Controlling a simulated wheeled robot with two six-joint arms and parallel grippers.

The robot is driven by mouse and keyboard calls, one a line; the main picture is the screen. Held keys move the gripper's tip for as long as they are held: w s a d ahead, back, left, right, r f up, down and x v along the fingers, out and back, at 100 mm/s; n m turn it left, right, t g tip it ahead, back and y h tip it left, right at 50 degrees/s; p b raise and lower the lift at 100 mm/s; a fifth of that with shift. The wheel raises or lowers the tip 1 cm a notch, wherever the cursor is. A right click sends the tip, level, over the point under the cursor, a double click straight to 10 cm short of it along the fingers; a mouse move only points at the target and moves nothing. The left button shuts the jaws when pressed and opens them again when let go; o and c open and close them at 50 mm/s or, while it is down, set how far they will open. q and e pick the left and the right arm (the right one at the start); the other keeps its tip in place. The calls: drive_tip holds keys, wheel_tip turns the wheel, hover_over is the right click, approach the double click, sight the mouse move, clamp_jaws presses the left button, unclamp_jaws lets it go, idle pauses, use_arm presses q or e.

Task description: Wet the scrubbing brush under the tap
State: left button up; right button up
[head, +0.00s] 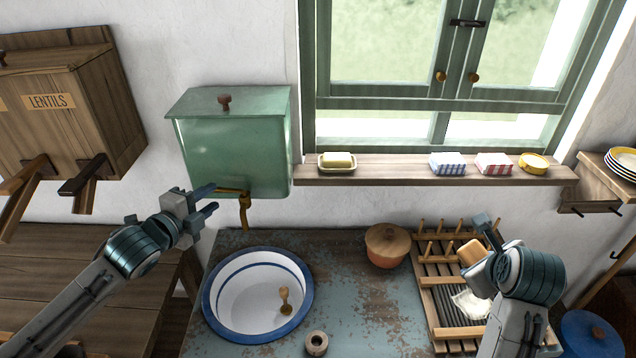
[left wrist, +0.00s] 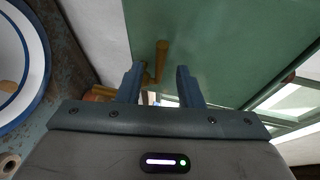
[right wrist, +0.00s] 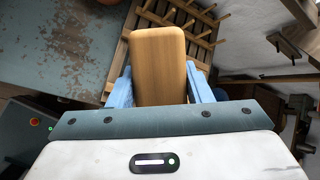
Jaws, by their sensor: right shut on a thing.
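The scrubbing brush (head: 472,252) shows as a brown wooden block held by my right gripper (head: 482,240) above the drying rack. The right wrist view shows its smooth wooden back (right wrist: 158,60) between the two blue fingers; its bristles are hidden there. The brass tap (head: 244,212) is at the bottom front of the green water tank (head: 235,150), above the left part of the basin (head: 209,300). My left gripper (head: 213,198) is open just left of the tap. In the left wrist view the brass tap part (left wrist: 160,60) shows beyond and between the open fingers.
A small wooden-handled tool (head: 285,298) lies in the basin. A lidded orange pot (head: 387,246) stands between basin and drying rack (head: 440,330). A white item (head: 470,305) is on the rack. A small ring-shaped object (head: 316,343) sits near the counter's front. The windowsill (head: 400,172) holds several small things.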

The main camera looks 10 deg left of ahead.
sight(221, 191)
use_arm(q)
drive_tip(key=shift+p+x, duration=0.35)
drive_tip(key=shift+x, duration=1.5)
clamp_jaws()
